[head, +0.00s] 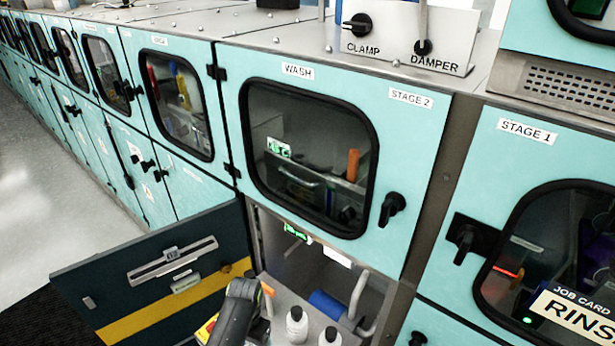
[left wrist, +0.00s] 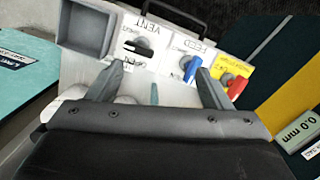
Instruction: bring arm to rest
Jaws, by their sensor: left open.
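My left gripper (left wrist: 160,70) is open in the left wrist view, its two fingers apart with nothing gripped between them. Beyond the fingers is a white panel with a black VENT knob (left wrist: 137,46), a blue knob (left wrist: 191,68) and a red knob on a yellow plate (left wrist: 236,88). I cannot tell whether a finger touches the panel. In the head view my dark left arm (head: 238,310) shows at the bottom, by the open lower compartment; its fingertips do not show clearly. My right arm is in neither view.
A dark door with a yellow stripe (head: 160,270) stands open left of the arm. White bottles (head: 297,325) and a blue cylinder (head: 326,304) are right of it. The closed WASH STAGE 2 door (head: 410,140) is above. A square grey bin (left wrist: 80,32) is beside the panel.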

